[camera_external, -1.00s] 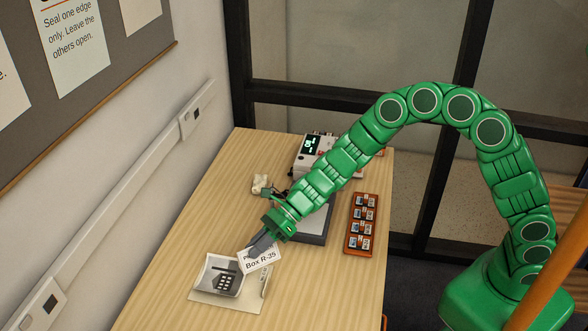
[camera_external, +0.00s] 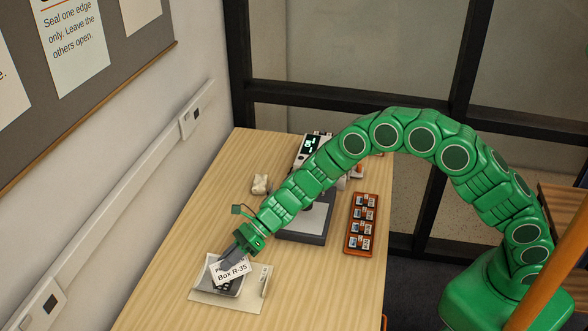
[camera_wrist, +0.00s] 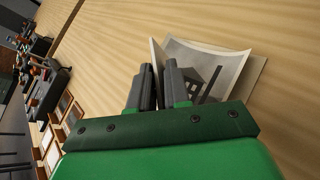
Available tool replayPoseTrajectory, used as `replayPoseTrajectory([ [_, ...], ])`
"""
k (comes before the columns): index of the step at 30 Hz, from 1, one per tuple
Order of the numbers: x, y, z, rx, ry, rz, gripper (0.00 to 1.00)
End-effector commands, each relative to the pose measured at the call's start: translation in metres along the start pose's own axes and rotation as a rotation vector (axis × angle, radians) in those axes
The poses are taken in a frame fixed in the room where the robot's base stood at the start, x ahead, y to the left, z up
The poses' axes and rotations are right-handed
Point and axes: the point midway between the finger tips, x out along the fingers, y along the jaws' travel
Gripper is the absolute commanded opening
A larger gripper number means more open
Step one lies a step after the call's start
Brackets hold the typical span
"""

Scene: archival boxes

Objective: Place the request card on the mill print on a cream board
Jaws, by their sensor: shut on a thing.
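The request card (camera_external: 232,271), white and printed "Box R-35", is held in my gripper (camera_external: 229,258), which is shut on it. In the external view the card is over the mill print (camera_external: 221,287), a curled grey picture on a cream board (camera_external: 212,299) near the table's front. The card hides much of the print. I cannot tell whether the card touches it. In the wrist view the fingers (camera_wrist: 161,88) point at the print (camera_wrist: 205,70), which shows a dark mill shape; the board's edge (camera_wrist: 257,72) shows beside it.
On the wooden table (camera_external: 170,270), a grey flat-topped device (camera_external: 304,222) and a brown tray of small slides (camera_external: 361,224) stand behind the board. A small cream object (camera_external: 260,184) and a unit with a lit display (camera_external: 311,145) are farther back. The table left of the board is clear.

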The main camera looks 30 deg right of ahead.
Motion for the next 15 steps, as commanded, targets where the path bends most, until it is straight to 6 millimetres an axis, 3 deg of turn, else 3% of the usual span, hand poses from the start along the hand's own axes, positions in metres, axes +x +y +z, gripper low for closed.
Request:
replayPoseTrajectory([
  [8,0.009,-0.007,-0.004,0.000,0.000,0.000,0.00],
  [15,0.021,-0.015,-0.027,0.001,0.000,0.000,0.00],
])
